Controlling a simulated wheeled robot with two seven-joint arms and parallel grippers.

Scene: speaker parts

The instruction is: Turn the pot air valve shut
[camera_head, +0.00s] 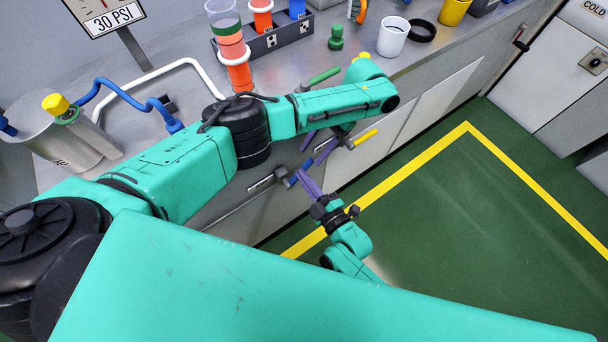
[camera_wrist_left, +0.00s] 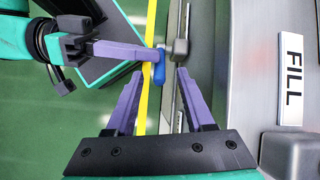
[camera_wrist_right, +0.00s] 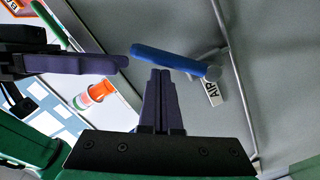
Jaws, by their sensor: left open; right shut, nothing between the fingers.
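The air valve has a blue lever (camera_wrist_right: 168,60) on a grey pivot beside an AIR tag (camera_wrist_right: 212,92) on the cabinet front. The lever points left from the pivot in the right wrist view, and its blue end (camera_wrist_left: 159,66) shows in the left wrist view. My right gripper (camera_wrist_right: 160,72) is shut and empty, with its tips close to the lever; whether they touch cannot be told. It also shows in the head view (camera_head: 308,183). My left gripper (camera_wrist_left: 158,78) is open and empty, with the lever end ahead of its fingers.
A yellow handle (camera_head: 365,137) and a green handle (camera_head: 324,76) are close to the left arm. The counter holds a steel pot (camera_head: 75,140), a blue hose (camera_head: 125,98) and a white cup (camera_head: 393,37). The green floor to the right is clear.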

